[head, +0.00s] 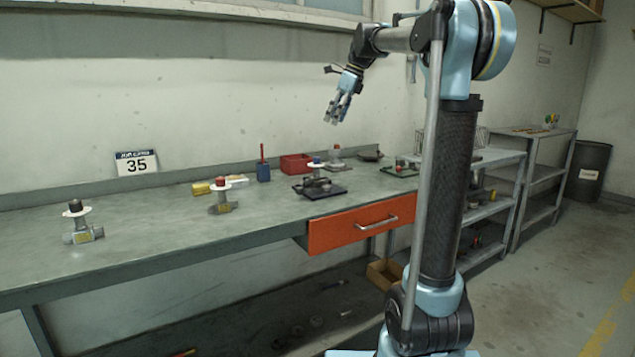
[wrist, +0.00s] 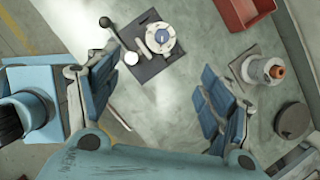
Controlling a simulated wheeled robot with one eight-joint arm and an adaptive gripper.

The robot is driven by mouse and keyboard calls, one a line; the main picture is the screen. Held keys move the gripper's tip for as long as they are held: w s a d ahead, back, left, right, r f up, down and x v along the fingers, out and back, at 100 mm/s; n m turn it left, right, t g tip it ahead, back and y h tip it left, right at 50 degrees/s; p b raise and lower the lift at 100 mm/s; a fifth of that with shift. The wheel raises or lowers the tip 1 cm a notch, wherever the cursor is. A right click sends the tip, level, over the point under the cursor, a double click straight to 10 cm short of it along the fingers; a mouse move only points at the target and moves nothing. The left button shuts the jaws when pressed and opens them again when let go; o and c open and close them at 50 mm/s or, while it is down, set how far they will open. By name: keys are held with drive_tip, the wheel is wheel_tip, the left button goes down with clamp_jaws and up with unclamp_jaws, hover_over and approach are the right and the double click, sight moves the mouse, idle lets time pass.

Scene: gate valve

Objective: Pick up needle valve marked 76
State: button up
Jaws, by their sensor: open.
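Several valves with pale round collars stand on the workbench; I cannot read the number 76 on any of them.
A card reading 35 (head: 136,162) stands against the wall. A red bin (head: 297,163), a blue cup (head: 263,172) and a yellow item (head: 200,188) are at the bench's back. The orange drawer (head: 360,227) is below. The bench's left middle is clear.

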sight(317, 157)
drive_tip(key=x, duration=1.7)
drive_tip(key=shift+w+a, duration=0.3)
drive_tip(key=c, duration=1.7)
clamp_jaws()
drive_tip(key=shift+r, duration=0.15)
